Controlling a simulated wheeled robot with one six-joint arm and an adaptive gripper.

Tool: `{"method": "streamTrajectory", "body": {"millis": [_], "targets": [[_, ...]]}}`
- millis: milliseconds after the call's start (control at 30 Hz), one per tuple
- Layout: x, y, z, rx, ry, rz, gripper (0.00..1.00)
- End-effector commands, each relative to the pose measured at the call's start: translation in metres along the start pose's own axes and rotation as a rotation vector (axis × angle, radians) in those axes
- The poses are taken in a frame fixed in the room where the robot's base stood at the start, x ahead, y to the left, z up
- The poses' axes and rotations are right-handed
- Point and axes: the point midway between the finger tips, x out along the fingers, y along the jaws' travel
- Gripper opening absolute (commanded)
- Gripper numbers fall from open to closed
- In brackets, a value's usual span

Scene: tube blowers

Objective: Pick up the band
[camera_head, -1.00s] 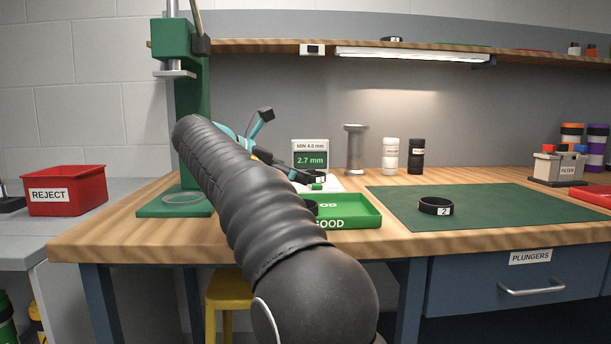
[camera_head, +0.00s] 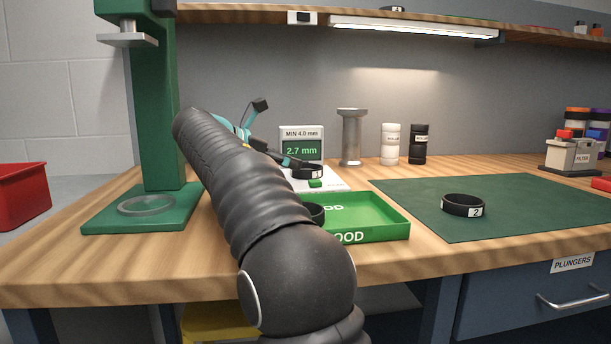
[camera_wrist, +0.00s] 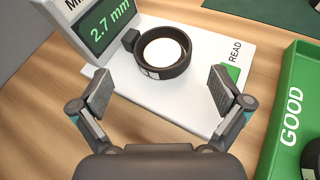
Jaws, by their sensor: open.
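A black band (camera_wrist: 162,55) sits on the white gauge plate (camera_wrist: 185,105), around a pale round disc and against a small dark block. In the head view this band (camera_head: 308,171) has a white label, too small to read surely. My gripper (camera_wrist: 160,88) is open and empty, its fingers spread on the near side of the band, not around it. A second band (camera_head: 462,206), labelled 2, lies on the green mat (camera_head: 400,195). Another black band (camera_wrist: 312,160) is partly in view in the green GOOD tray (camera_wrist: 275,120); my arm hides part of it in the head view.
The gauge display (camera_head: 301,148) reads 2.7 mm, beside the band. A green press (camera_head: 155,100) stands left of my arm. A metal post (camera_head: 351,138) and white and black bottles (camera_head: 389,145) stand behind. A red bin (camera_head: 22,196) is at far left.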

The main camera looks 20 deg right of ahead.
Motion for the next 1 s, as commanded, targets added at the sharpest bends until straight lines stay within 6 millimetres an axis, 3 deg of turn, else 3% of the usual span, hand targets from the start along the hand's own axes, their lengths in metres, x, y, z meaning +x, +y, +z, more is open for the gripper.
{"method": "streamTrajectory", "body": {"millis": [100,367,700,933,967,1000], "targets": [[0.013,0.000,-0.001,0.000,0.001,-0.001,1.00],[0.025,0.000,-0.002,-0.002,0.001,0.001,1.00],[0.067,-0.003,-0.004,-0.002,0.001,0.000,1.00],[0.069,-0.003,-0.003,-0.002,0.001,0.003,1.00],[0.069,-0.003,-0.003,-0.002,0.001,0.003,0.97],[0.069,-0.003,-0.003,-0.002,0.001,0.003,0.88]]}}
